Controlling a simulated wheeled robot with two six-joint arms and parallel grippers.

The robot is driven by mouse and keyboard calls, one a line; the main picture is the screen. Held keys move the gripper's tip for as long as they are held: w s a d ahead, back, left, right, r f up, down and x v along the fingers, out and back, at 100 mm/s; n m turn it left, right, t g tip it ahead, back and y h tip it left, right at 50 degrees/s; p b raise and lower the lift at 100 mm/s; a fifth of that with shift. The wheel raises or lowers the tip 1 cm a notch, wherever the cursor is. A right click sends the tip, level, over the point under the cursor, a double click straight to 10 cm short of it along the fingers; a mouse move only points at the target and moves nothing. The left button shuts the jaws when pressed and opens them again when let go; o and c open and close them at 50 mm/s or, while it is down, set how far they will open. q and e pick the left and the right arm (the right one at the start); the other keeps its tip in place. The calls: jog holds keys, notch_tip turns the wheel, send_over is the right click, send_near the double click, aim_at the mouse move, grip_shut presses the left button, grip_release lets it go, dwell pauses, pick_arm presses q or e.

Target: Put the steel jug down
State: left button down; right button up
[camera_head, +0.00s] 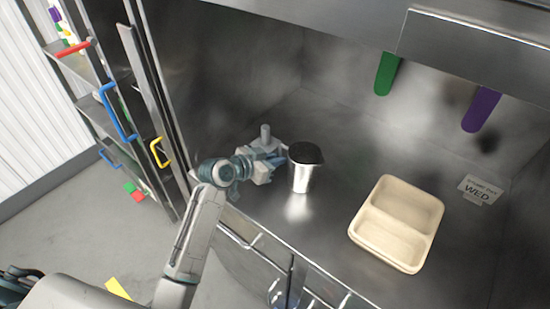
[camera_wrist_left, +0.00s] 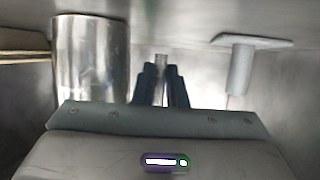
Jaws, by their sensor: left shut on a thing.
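The steel jug (camera_head: 301,178) is a shiny cylinder with a dark open top, upright over the left part of the steel worktop (camera_head: 330,225). Its bright reflection lies right below its base; I cannot tell for sure whether the base touches. My left gripper (camera_head: 272,163) is at the jug's left side, shut on its handle side. In the left wrist view the jug's wall (camera_wrist_left: 90,58) is at the left, and the dark fingers (camera_wrist_left: 161,84) close around a narrow metal strip beside it. The handle itself is mostly hidden. My right gripper is not in view.
A beige two-compartment tray (camera_head: 398,222) stands right of the jug, with clear worktop between. A "WED" label (camera_head: 480,190) lies farther right. Green (camera_head: 387,73) and purple (camera_head: 481,109) tabs hang at the back. A grey T-shaped piece (camera_wrist_left: 240,65) shows in the left wrist view.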

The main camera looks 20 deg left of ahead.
pick_arm(q)
jog(key=c, duration=1.5)
grip_release()
jog(key=shift+o, duration=0.2)
jog(key=shift+s+a+r, duration=0.1)
jog(key=shift+s+a, duration=0.15)
jog(key=shift+s, duration=0.1)
jog(key=b+v, duration=0.2)
jog(key=v, duration=0.8)
jog(key=shift+s+a+r+b, duration=0.25)
jog(key=shift+s+r+b, duration=0.1)
jog(key=shift+s, duration=0.1)
